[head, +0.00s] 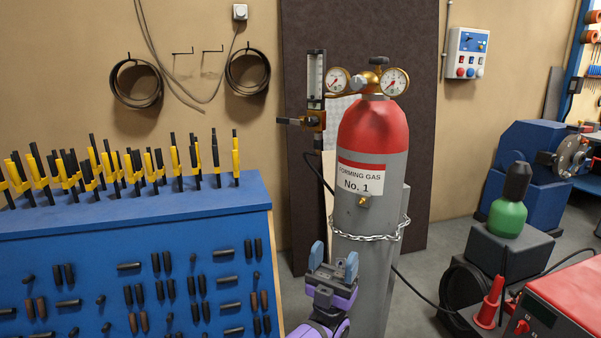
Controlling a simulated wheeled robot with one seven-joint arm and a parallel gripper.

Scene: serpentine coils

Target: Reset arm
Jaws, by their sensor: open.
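My gripper (333,259) is at the bottom centre of the head view, pointing up on my purple arm. Its two blue-grey fingers are apart, with nothing seen between them. Behind it stands a grey gas cylinder (377,190) with a red top, a "FORMING GAS No. 1" label and a chain around it. The gripper overlaps the cylinder's lower left side in the picture; I cannot tell how far apart they are.
A blue tool cabinet (130,215) with yellow-and-black clamps on top stands at left. A red machine (565,305), a green-and-black bottle (508,210) and a blue machine (535,165) stand at right. A dark panel (430,130) is behind the cylinder. Grey floor shows between.

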